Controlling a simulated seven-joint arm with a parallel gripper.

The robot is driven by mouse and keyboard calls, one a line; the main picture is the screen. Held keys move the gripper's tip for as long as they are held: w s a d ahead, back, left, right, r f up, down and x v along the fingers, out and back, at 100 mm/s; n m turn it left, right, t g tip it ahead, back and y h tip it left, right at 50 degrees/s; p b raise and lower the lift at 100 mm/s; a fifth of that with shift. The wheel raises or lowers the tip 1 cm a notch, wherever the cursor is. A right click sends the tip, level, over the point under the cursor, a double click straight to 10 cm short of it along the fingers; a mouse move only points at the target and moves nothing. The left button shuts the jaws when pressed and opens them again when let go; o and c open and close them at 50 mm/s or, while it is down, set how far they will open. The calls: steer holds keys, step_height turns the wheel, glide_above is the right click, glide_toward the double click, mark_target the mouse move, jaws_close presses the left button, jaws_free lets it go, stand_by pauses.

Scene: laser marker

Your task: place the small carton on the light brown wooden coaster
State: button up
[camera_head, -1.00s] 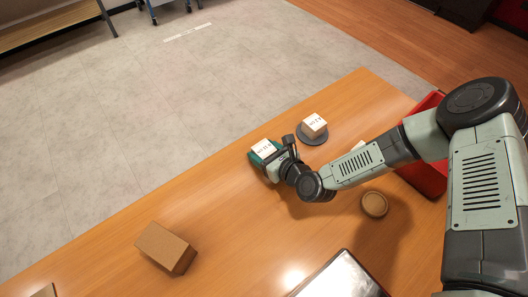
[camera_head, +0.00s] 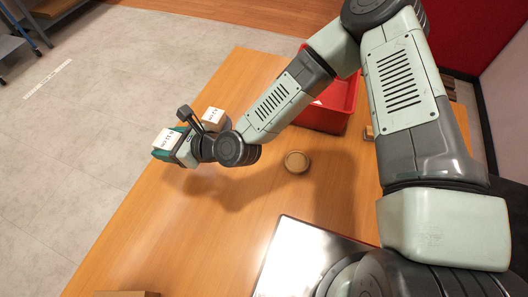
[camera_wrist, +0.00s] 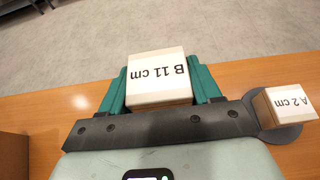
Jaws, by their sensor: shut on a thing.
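My gripper (camera_head: 170,146) has green fingers and is shut on a small carton with a white top marked "B 11 cm" (camera_wrist: 158,68). The carton also shows in the head view (camera_head: 166,138), held above the table's far left edge. The light brown round coaster (camera_head: 297,161) lies bare on the table, to the right of my gripper. A second carton marked "A 2 cm" (camera_wrist: 291,99) stands on a dark grey round coaster (camera_wrist: 284,134), right of my gripper in the wrist view. In the head view this carton (camera_head: 213,115) is partly hidden behind my gripper.
A red bin (camera_head: 334,112) stands beyond the light brown coaster, partly behind my arm. A shiny dark-framed panel (camera_head: 308,258) lies at the near side. A brown box (camera_wrist: 13,147) is at the left of the wrist view. Table between gripper and coaster is clear.

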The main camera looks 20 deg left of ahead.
steer(key=w+d+m+t, duration=0.1)
steer(key=w+d+t, duration=0.1)
steer(key=w+d, duration=0.55)
steer(key=m+t+h, duration=0.1)
steer(key=m+t, duration=0.2)
steer(key=m, duration=0.1)
glide_above(297, 161)
step_height(297, 161, down, 4)
steer(key=shift+r, duration=0.15)
steer(key=shift+t, duration=0.3)
steer(key=shift+f, duration=2.3)
steer(key=shift+f, duration=0.1)
steer(key=o, duration=1.1)
